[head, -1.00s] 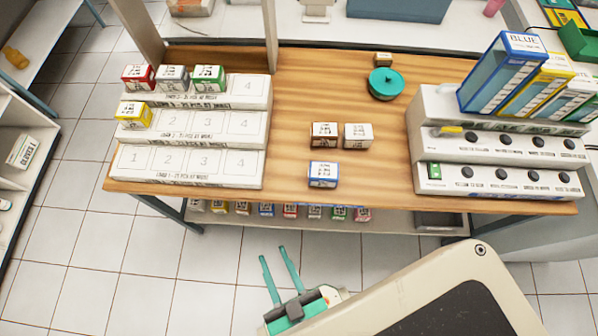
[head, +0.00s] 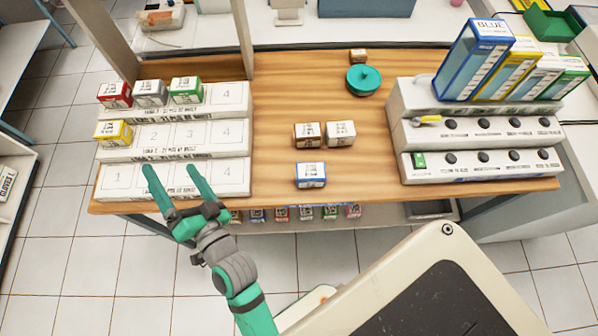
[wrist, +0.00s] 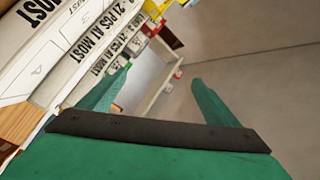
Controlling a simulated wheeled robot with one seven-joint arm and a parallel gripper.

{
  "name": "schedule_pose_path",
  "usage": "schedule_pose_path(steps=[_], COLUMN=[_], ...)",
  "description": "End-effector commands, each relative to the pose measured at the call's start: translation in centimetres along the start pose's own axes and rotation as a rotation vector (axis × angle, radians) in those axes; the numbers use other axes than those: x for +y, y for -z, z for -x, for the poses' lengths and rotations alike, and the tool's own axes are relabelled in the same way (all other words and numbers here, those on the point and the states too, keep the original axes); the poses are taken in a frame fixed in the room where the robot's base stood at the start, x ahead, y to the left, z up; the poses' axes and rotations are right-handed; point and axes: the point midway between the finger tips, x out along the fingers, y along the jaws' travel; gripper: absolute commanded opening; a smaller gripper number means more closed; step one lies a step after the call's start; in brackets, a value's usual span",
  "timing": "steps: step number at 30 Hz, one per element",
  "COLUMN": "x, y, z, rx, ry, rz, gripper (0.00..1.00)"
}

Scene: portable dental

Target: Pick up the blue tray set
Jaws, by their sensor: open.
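A small white box with blue edges (head: 311,175), which seems to be the blue tray set, sits on the wooden table near its front edge, in the middle. A taller blue case marked BLUE (head: 475,58) stands on the right rack. My gripper (head: 170,168) is open and empty, to the left of the small blue-edged box and over the front of the left stepped rack. In the wrist view my open fingers (wrist: 160,78) point past the rack's numbered steps; the blue-edged box cannot be made out there.
The left stepped rack (head: 172,176) holds red, grey, green and yellow boxes. A brown box (head: 307,135) and a grey-white box (head: 340,133) stand behind the blue-edged box. A teal round lid (head: 363,80) lies farther back. The right rack (head: 480,162) has black knobs.

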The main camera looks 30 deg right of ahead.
Motion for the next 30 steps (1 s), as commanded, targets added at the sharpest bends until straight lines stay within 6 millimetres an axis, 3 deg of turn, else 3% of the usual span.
schedule_pose_path(steps=[3,9,18,24,30], x=[-2.9,-7.6,-13.5,-14.9,-13.5], y=[2.3,5.2,7.7,7.8,7.5], z=[-3.7,-8.1,-11.6,-12.2,-11.7], rx=[-0.003,-0.068,-0.26,-0.432,-0.613], ry=[0.086,0.216,0.348,0.355,0.279], rz=[-0.065,-0.133,-0.122,-0.058,0.034], gripper=[0.84,0.84,0.84,0.84,0.84])
